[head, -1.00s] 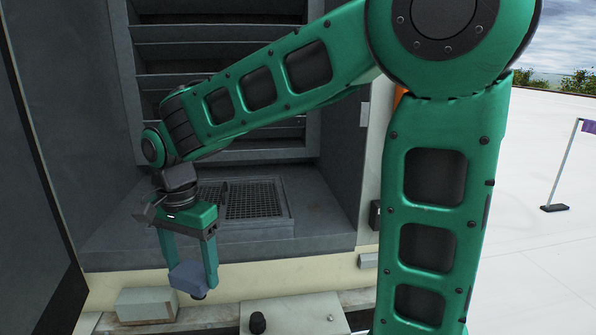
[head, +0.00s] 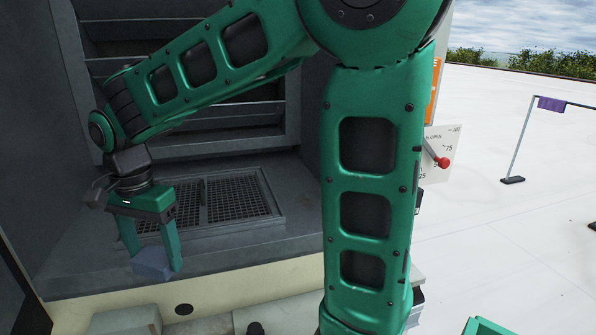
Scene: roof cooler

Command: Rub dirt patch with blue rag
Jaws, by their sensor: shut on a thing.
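My gripper (head: 155,260) is at the lower left in the head view, pointing down. It is shut on a small blue-grey block-shaped thing (head: 151,265), which appears to be the blue rag. The rag hangs in front of the lower part of the open cooler recess (head: 230,252). I cannot tell whether it touches a surface. A dark oval spot (head: 183,309) shows on the cream front face below the recess. I cannot tell whether it is the dirt patch, and no other patch is clearly visible.
A floor grate (head: 238,198) lies inside the recess below dark slats. A pale box (head: 125,320) stands at the lower left. A gauge plate with a red-knobbed lever (head: 441,161) is right of my arm. A purple cloth (head: 551,104) hangs on a rail over open white roof.

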